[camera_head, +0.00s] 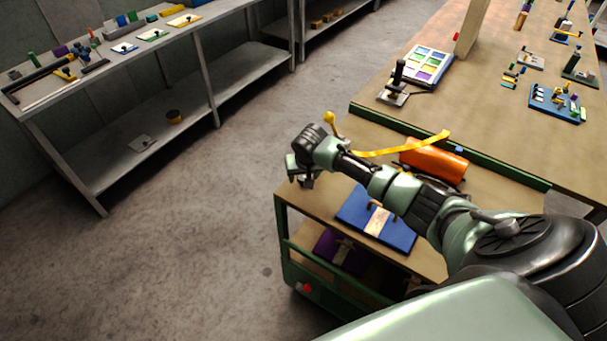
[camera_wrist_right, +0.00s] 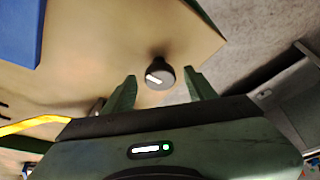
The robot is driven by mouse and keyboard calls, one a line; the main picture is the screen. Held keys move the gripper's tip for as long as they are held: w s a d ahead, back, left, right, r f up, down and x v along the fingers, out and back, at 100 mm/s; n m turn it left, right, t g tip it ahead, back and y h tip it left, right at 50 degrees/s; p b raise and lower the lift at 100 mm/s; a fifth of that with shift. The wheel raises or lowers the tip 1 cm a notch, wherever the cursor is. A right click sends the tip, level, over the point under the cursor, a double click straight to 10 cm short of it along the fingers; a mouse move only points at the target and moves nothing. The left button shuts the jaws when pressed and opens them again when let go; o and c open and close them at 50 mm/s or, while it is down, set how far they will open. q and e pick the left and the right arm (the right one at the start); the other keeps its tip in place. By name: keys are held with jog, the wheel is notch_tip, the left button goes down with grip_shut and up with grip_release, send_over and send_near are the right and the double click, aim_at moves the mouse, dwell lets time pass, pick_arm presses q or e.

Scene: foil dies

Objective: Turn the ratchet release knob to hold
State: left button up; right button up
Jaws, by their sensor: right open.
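My right gripper (camera_head: 298,168) is over the cart's left corner. In the wrist view its two green fingers are apart, one on each side of the knob, with visible gaps. I cannot tell whether the fingertips reach down to the knob's height. In the head view the gripper hides the knob. My left gripper is not in view.
On the cart are a blue board (camera_head: 352,211), an orange cylinder (camera_head: 434,160), a yellow strap (camera_head: 400,150) and a yellow ball-topped lever (camera_head: 330,121). A long workbench (camera_head: 500,135) stands behind the cart. A grey shelf (camera_head: 215,70) is at left, with open floor between.

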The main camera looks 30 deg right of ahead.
grip_shut()
